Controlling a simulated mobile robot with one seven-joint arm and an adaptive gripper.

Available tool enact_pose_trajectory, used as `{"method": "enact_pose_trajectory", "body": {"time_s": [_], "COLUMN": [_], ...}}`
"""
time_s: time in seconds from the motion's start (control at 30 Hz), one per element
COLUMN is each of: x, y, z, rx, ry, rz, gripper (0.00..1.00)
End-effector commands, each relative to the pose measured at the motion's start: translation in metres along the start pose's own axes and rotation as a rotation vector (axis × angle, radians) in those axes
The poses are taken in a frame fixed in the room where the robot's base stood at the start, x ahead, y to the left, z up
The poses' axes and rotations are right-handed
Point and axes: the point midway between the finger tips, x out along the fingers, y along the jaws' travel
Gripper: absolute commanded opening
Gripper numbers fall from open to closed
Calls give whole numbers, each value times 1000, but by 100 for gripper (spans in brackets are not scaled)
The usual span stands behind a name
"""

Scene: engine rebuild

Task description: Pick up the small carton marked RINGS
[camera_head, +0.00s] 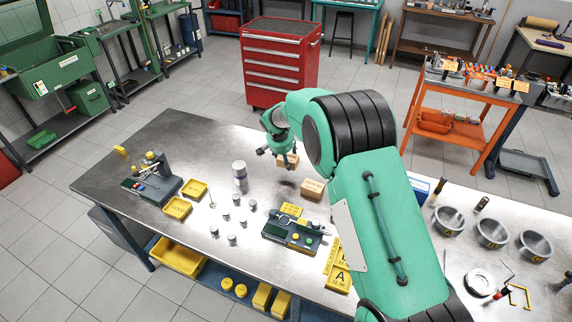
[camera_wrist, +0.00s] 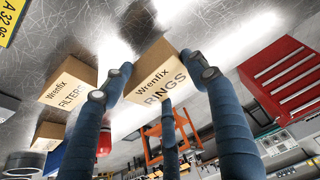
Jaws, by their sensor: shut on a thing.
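The small brown carton marked RINGS (camera_wrist: 158,85) is between the fingers of my gripper (camera_wrist: 160,74), its label facing the wrist camera. My gripper is shut on it, with dark blue fingers on both sides and a third finger below in the picture. In the head view my gripper (camera_head: 280,150) holds the carton (camera_head: 289,161) above the metal bench, with a dark shadow on the bench beneath. A carton marked FILTERS (camera_wrist: 70,88) stands on the bench, apart from the held one; it also shows in the head view (camera_head: 312,189).
Another carton (camera_wrist: 47,134) shows in the wrist view, its marking unclear. On the bench (camera_head: 150,215) are several small metal cylinders, yellow trays (camera_head: 177,208), a dark fixture (camera_head: 293,233) and metal rings (camera_head: 449,220). A red tool cabinet (camera_head: 280,62) stands behind.

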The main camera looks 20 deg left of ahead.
Motion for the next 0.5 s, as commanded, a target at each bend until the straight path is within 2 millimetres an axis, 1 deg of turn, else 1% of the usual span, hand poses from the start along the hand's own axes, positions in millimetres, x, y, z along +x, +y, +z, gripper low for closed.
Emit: {"method": "enact_pose_trajectory", "body": {"time_s": [0.03, 0.1, 0.23, 0.33, 0.5], "x": [-9, -19, -32, -39, -43], "y": [0, 0, 0, 0, 0], "z": [-5, -8, -14, -16, -18], "rx": [1, 1, 0, 0, 0], "ry": [2, 2, 1, 0, 0], "rz": [-1, -1, 0, 0, 1], "gripper": [31, 31, 31, 31, 31]}}
